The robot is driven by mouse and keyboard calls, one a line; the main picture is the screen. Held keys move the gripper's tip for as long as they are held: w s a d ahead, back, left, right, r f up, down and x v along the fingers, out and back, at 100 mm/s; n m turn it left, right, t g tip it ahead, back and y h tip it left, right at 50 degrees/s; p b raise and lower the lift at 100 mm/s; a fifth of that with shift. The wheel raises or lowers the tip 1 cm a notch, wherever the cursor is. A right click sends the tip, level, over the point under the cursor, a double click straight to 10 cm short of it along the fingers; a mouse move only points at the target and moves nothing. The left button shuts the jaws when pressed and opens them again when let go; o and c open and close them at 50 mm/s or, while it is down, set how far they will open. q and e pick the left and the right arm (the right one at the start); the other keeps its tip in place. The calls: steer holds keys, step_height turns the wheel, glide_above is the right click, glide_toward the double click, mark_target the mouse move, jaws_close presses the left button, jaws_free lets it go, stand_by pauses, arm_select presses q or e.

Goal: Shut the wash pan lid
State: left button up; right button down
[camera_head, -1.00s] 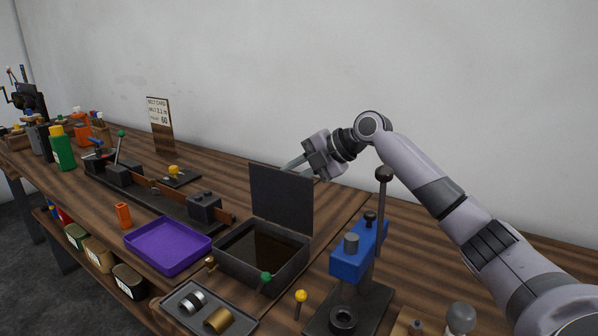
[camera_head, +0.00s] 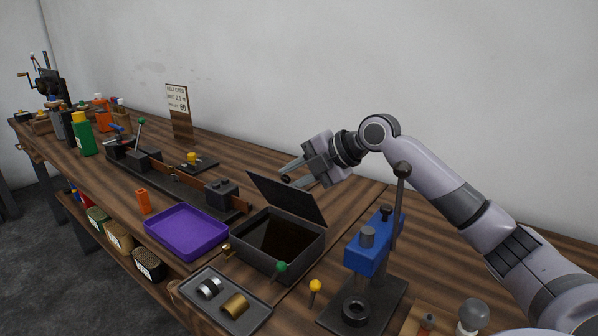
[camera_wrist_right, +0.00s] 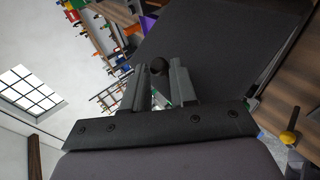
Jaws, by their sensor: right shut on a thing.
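The wash pan (camera_head: 262,262) is a dark grey box on the bench with dark liquid inside. My right gripper (camera_head: 288,173) is behind the lid's upper part, coming in from the right. In the right wrist view, its two fingers (camera_wrist_right: 159,84) are closed around a small dark round knob (camera_wrist_right: 158,66) in front of the lid's dark face (camera_wrist_right: 205,45). My left gripper is not in view.
A purple tray (camera_head: 187,253) is left of the pan. A grey tray with rings (camera_head: 258,321) and green and yellow knobbed pins stand in front. A blue press (camera_head: 368,252) with a tall lever (camera_head: 399,205) stands close to the right.

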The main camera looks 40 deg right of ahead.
steer(key=shift+a+r, duration=0.1)
steer(key=shift+a, duration=0.25)
steer(key=c, duration=1.2)
jaws_free()
steer(key=shift+o, duration=1.1)
steer(key=shift+a, duration=0.1)
steer(key=shift+d, duration=0.2)
steer(key=shift+s+d+r, duration=0.15)
steer(key=shift+s, duration=0.05)
steer(key=b+v, duration=0.1)
steer(key=v, duration=0.5)
steer(key=shift+s+r+b, duration=0.2)
steer(key=shift+r+b, duration=0.05)
steer(key=shift+b, duration=0.05)
